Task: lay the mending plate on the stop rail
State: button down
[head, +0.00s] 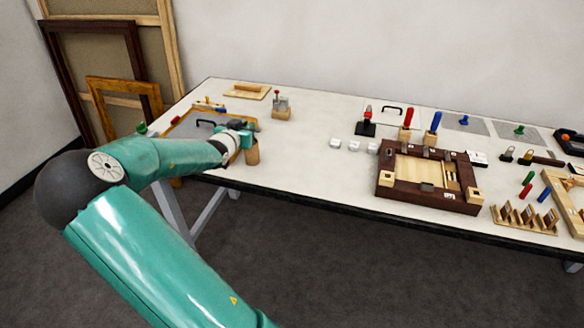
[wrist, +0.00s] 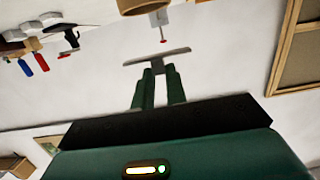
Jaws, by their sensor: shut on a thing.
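My gripper (wrist: 157,88) is shut on a grey flat strip (wrist: 135,61), which I take for the mending plate. The strip lies crosswise at the fingertips and sticks out on both sides. In the head view my gripper (head: 243,126) is over the left part of the table, near a tan cup (head: 252,155); the strip is not clear there. A dark wooden frame (head: 408,196) with pale corner blocks and small metal pieces lies right of the middle of the table. I cannot tell which part is the stop rail.
A wooden block with a red-knobbed tool (head: 281,109) stands behind my gripper. Small white blocks (head: 354,146) lie left of the dark frame. Red (head: 407,120) and blue (head: 435,121) handles stand behind it. A slotted wooden rack (head: 525,222) is at right. The front middle is clear.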

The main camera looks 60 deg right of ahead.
jog(key=shift+s+f, duration=0.2)
jog(key=s+d+f, duration=0.1)
jog(key=s+f, duration=0.3)
jog(key=s, duration=0.4)
send_over(289, 173)
jog(key=f, duration=0.3)
jog(key=w+f, duration=0.1)
jog(key=shift+a+f, duration=0.2)
jog(key=shift+f, duration=0.15)
jog(key=shift+s+f, duration=0.4)
jog(key=shift+f, duration=0.1)
jog(key=shift+s+f, duration=0.15)
jog(key=shift+f, duration=1.2)
jog(key=shift+d+f, duration=0.1)
jog(key=shift+f, duration=0.1)
jog(key=c, duration=1.4)
grip_release()
jog(key=shift+c, duration=0.2)
